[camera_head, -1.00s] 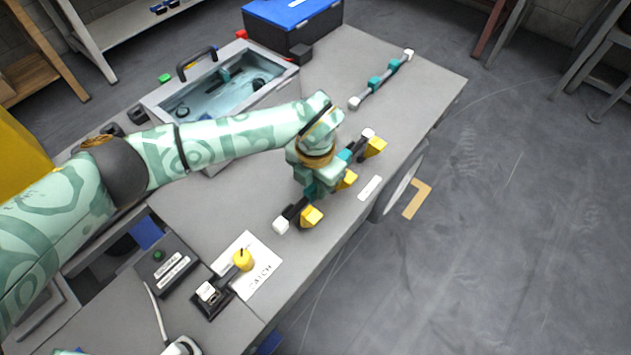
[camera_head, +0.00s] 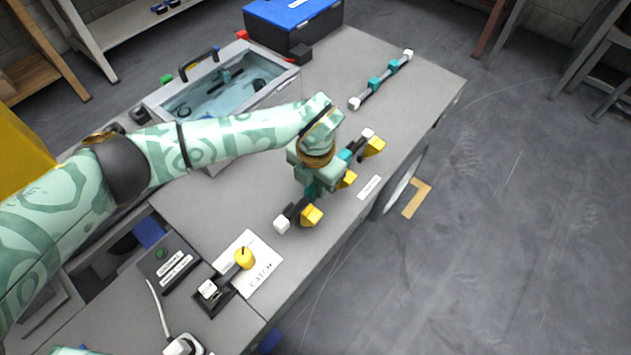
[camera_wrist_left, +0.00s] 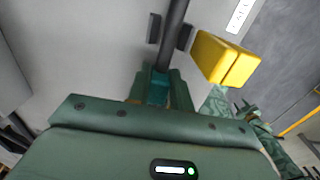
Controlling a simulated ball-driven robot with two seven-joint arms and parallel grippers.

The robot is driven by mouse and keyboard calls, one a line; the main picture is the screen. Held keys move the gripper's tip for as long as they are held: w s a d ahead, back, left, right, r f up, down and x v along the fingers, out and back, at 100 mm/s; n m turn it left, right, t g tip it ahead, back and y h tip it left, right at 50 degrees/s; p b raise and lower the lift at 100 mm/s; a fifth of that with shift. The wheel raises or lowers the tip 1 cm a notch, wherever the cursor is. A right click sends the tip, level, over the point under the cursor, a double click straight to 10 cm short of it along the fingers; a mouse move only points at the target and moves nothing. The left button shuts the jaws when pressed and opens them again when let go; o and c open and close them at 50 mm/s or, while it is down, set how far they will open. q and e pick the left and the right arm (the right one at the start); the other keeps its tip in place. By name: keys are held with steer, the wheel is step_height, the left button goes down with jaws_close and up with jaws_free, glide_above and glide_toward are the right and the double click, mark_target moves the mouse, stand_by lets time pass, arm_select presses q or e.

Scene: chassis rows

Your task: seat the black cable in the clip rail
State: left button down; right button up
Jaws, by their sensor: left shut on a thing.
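The black cable (camera_wrist_left: 173,35) has white ends and teal sleeves; one white end (camera_head: 281,225) shows at the near end of the row. My left gripper (camera_head: 314,188) reaches down over the row's middle and is shut on the cable at a teal sleeve (camera_wrist_left: 158,88). The clip rail shows as dark clips beside yellow blocks (camera_head: 311,216), another yellow block (camera_head: 374,147) being at the far end. In the left wrist view the cable runs between two dark clip posts (camera_wrist_left: 184,37); I cannot tell how deep. My gripper hides the middle of the row.
A grey cable (camera_head: 380,80) with teal sleeves lies at the back right. A grey open-topped case (camera_head: 288,76) and a blue-lidded box (camera_head: 275,35) stand behind. A CATCH card (camera_head: 262,268) with a black latch and yellow knob (camera_head: 244,258) lies nearer. The table's right edge is close.

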arm_select(q)
steer(key=shift+f, duration=0.2)
arm_select(e)
steer(key=shift+f, duration=0.1)
arm_select(q)
steer(key=shift+f+b, duration=0.35)
steer(key=shift+f, duration=0.4)
arm_select(e)
steer(key=shift+s+a+f, duration=0.15)
steer(key=shift+s+f, duration=0.05)
arm_select(q)
steer(key=shift+c, duration=1.9)
jaws_free()
steer(key=shift+r+p, duration=0.1)
steer(key=shift+p, duration=0.25)
steer(key=shift+r+p, duration=2.4)
steer(key=shift+r, duration=1)
arm_select(e)
steer(key=shift+t, duration=0.3)
steer(key=shift+w+r, duration=0.4)
steer(key=shift+r, duration=0.4)
steer(key=shift+w+r, duration=0.45)
steer(key=shift+r, duration=0.3)
steer(key=shift+w+r, duration=0.4)
steer(key=shift+r, duration=0.4)
